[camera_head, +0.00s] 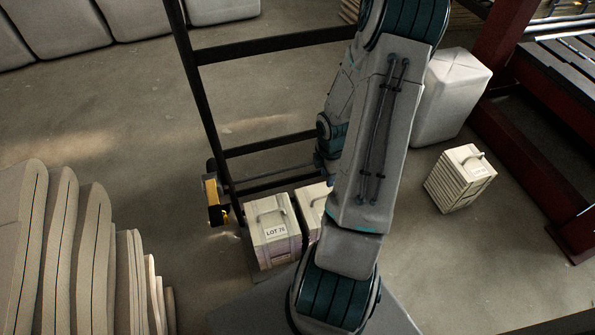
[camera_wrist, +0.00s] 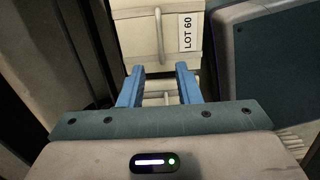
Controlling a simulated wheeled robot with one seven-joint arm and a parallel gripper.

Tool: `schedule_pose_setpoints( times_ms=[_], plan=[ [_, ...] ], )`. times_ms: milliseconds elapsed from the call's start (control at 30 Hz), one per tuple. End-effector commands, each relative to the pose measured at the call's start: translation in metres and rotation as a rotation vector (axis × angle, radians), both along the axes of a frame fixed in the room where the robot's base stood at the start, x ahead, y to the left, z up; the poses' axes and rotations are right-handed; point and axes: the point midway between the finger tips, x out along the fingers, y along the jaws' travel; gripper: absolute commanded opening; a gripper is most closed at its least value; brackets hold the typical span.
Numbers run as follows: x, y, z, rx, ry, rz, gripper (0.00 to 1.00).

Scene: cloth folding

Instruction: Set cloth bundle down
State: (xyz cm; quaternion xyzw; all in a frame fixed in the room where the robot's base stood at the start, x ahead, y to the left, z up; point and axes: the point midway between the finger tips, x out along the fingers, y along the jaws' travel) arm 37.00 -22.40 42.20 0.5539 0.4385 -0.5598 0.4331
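In the wrist view, the two blue fingers of my gripper (camera_wrist: 160,70) stand apart. A pale cloth bundle labelled LOT 60 (camera_wrist: 140,48) with a grey handle lies just beyond the fingertips. Another pale, strapped surface (camera_wrist: 160,98) shows between the fingers, and I see no finger closed on it. In the head view, my arm hides my gripper. Another handled bundle (camera_head: 448,187) stands on the floor at the right.
A black metal frame (camera_head: 204,95) rises left of my arm, with a yellow and black part (camera_head: 211,195) on it. Tall folded stacks (camera_head: 88,240) stand at lower left. A grey block (camera_head: 450,95) and red rack (camera_head: 500,50) are at right.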

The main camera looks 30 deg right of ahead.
Motion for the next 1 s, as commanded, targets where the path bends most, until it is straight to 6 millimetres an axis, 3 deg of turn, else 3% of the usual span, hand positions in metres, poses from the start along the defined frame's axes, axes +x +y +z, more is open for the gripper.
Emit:
schedule_pose_setpoints(
  times_ms=[167,467,733,1000],
  plan=[
    [0.007,0.013,0.033,-0.053,0.01,-0.103,0.3],
    [0.007,0.081,0.135,-0.158,-0.034,-0.54,0.3],
    [-0.022,0.16,0.209,-0.105,-0.112,-0.949,0.3],
    [-0.063,0.218,0.249,0.027,-0.109,-1.242,0.3]
  ],
)
